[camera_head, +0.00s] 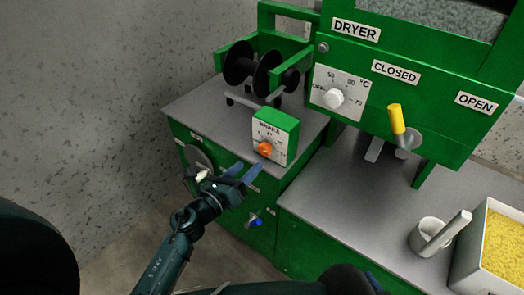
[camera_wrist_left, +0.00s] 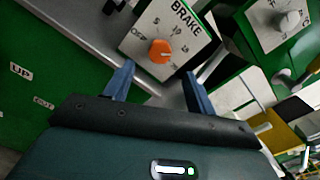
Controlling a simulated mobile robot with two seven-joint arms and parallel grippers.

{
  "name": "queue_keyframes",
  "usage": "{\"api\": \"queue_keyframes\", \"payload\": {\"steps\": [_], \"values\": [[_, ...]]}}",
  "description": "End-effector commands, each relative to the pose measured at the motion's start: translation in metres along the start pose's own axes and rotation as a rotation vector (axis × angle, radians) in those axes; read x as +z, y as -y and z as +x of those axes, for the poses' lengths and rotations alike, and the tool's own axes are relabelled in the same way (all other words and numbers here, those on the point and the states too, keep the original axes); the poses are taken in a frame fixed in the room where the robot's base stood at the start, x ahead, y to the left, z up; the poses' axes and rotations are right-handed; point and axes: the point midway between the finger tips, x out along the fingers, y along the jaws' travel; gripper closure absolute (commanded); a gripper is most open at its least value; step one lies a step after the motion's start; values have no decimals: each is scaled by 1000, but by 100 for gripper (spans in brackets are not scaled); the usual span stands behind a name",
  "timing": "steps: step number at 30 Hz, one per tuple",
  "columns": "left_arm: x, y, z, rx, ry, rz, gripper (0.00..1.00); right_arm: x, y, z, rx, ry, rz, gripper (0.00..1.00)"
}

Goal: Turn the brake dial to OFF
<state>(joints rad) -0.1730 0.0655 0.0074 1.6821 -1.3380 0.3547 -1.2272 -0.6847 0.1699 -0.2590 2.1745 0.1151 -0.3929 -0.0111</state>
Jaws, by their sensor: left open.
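The brake dial is an orange knob (camera_head: 264,148) on a white plate fixed to a small green box. In the left wrist view the knob (camera_wrist_left: 160,52) sits below the word BRAKE, with OFF at the plate's left and numbers above. I cannot clearly tell which mark the knob points to. My left gripper (camera_head: 245,170) is open and empty, just in front of and below the box. In the left wrist view its two blue fingers (camera_wrist_left: 158,78) are spread, with the knob ahead between them, apart from it. My right gripper is not in view.
A black spool (camera_head: 240,62) stands on the grey top behind the brake box. The green dryer has a white temperature knob (camera_head: 334,97) and a yellow-handled lever (camera_head: 397,118). A metal scoop (camera_head: 440,235) and a bin of yellow grains (camera_head: 498,250) are at the right.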

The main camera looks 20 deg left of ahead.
Motion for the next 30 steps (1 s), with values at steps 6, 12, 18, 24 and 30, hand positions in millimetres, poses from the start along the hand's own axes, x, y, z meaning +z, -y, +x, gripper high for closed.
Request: {"api": "queue_keyframes", "payload": {"steps": [6, 12, 18, 24, 30], "values": [[1, 0, 45, 1, 3, -2, 44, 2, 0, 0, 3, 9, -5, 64], [0, -1, 66, 2, 1, -3, 44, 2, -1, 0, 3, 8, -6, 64], [0, 0, 72, 2, 0, -3, 44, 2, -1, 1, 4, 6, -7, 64], [0, 0, 72, 2, 0, -2, 46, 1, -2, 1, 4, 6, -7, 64], [0, -1, 72, 2, 0, -2, 62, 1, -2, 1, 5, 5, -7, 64]]}}
